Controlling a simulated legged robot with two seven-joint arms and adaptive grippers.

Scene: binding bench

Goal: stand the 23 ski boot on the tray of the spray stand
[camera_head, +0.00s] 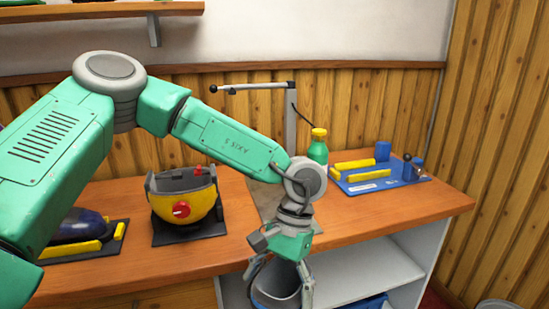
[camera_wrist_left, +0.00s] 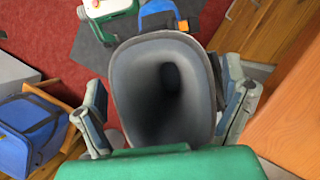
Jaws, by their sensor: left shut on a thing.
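My left gripper (camera_head: 281,278) is shut on a ski boot (camera_head: 275,299) and holds it in front of the bench's front edge. In the left wrist view the boot's grey open cuff (camera_wrist_left: 165,95) faces the camera, with the fingers of the gripper (camera_wrist_left: 166,108) on its two sides. No size number is readable. The spray stand's grey post (camera_head: 291,115) with its side arm rises at the back of the bench. Its grey tray (camera_head: 264,196) lies on the bench, partly hidden behind my arm. My right gripper is not in view.
A green bottle (camera_head: 318,147) with a yellow cap stands right of the post. A blue board (camera_head: 400,180) with yellow bars lies farther right. A yellow shell (camera_head: 187,202) on a black base and a dark blue item (camera_head: 78,226) are left. The front right bench top is clear.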

